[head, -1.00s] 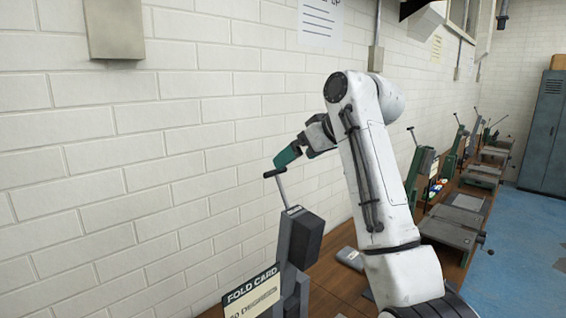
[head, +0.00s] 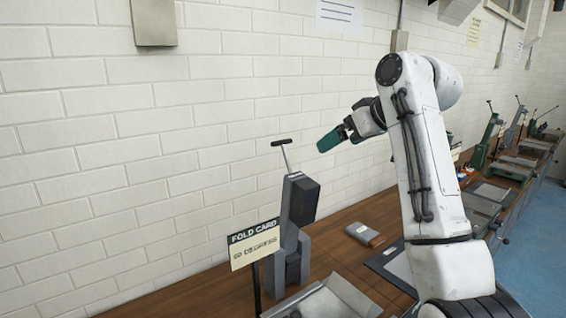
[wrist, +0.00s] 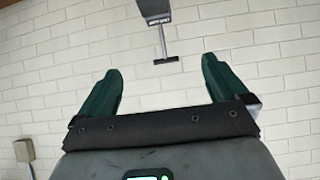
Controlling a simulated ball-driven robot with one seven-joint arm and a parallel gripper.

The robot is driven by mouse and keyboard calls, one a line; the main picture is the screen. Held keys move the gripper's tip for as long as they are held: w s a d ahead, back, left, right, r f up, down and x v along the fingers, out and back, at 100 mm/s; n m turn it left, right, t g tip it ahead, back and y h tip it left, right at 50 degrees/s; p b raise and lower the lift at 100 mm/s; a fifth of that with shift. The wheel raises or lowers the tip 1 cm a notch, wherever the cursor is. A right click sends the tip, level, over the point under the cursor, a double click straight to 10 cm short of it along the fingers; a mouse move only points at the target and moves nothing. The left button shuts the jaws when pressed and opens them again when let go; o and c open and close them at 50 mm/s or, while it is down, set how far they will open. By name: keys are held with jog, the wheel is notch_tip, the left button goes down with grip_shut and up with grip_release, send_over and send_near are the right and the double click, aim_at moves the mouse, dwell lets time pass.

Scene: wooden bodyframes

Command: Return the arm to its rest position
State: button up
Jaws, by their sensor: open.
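My gripper (head: 333,138) has teal fingers and is raised in front of the white brick wall, held out by my white arm (head: 425,150). In the wrist view my gripper (wrist: 163,90) has its two fingers spread wide apart with nothing between them. The black T-shaped handle (head: 281,143) of a grey bench machine (head: 297,215) stands to the left of the fingers, apart from them. That handle also shows beyond the fingertips in the wrist view (wrist: 166,60).
A "FOLD CARD" sign (head: 254,245) stands before the grey machine. A small grey block (head: 364,234) lies on the wooden bench (head: 345,259). More bench machines (head: 489,140) line the bench to the right. A grey box (head: 153,22) hangs on the wall. The air left of the handle is clear.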

jog(key=s+d+f+m+g+h, duration=0.1)
jog(key=s+d+f, duration=0.15)
jog(key=f, duration=0.95)
jog(key=s+d+f+m+g+h, duration=0.1)
jog(key=s+f, duration=0.3)
jog(key=f, duration=0.8)
jog(key=s+d+f+m+g+h, duration=0.1)
jog(key=s+d+f+m, duration=0.15)
jog(key=s+f, duration=1.1)
jog(key=s+d+f+m+g+h, duration=0.1)
jog(key=s+f, duration=0.3)
jog(key=s, duration=0.7)
jog(key=s+d+f+m+g+h+b, duration=0.1)
jog(key=s+d+f, duration=0.3)
jog(key=s, duration=0.7)
jog(key=s+d+f+m+g+h, duration=0.1)
jog(key=s+d+f+g, duration=0.1)
jog(key=s+f, duration=0.4)
jog(key=s, duration=0.5)
jog(key=shift+s+d+f+g+b, duration=0.25)
jog(key=shift+s+d+g+b, duration=0.05)
jog(key=shift+s+d+b, duration=0.1)
